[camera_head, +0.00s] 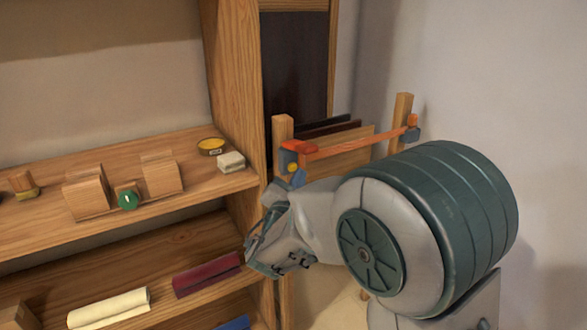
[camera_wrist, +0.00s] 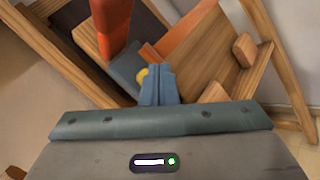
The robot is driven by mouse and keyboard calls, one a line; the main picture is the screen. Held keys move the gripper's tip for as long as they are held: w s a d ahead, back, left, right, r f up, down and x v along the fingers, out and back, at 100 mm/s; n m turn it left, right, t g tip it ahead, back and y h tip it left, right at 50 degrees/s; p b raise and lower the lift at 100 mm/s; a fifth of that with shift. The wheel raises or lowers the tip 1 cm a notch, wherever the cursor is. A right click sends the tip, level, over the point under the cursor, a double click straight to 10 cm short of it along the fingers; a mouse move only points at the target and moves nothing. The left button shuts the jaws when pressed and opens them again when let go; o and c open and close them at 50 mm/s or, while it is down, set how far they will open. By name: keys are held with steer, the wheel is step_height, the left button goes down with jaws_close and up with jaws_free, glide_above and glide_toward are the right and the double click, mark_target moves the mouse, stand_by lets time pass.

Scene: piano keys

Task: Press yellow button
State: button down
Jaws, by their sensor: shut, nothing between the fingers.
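A small round yellow button (camera_head: 292,168) shows just below an orange-red piece (camera_head: 298,147) at the left end of the orange bar. In the wrist view the yellow button (camera_wrist: 142,76) sits just left of my fingertips, on or against a blue-grey block (camera_wrist: 124,66). My gripper (camera_wrist: 157,68) is shut and empty, with its blue fingers together. Its tips look close to the button, partly overlapping its right side; I cannot tell whether they touch it. In the head view my fingertips are hard to make out.
A wooden post (camera_head: 403,118) holds the bar's right end. Wooden shelves (camera_head: 60,228) stand left, carrying a yellow round tin (camera_head: 211,146), a pale block (camera_head: 231,161), a green knob (camera_head: 128,200), and cream (camera_head: 108,308) and dark red (camera_head: 207,273) rolls. A wall is close on the right.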

stand_by(0.5)
steer(key=shift+w+a, duration=0.25)
steer(key=shift+w, duration=0.1)
steer(key=shift+w+a+b, duration=0.25)
steer(key=shift+w+b, duration=0.15)
stand_by(0.7)
stand_by(0.3)
steer(key=shift+s+d+b, duration=0.4)
steer(key=shift+s+d, duration=0.1)
steer(key=shift+s, duration=0.25)
steer(key=s+d, duration=0.1)
steer(key=s+d+b, duration=0.1)
steer(key=s, duration=0.2)
steer(key=shift+s+d, duration=0.1)
steer(key=shift+d, duration=0.3)
stand_by(0.4)
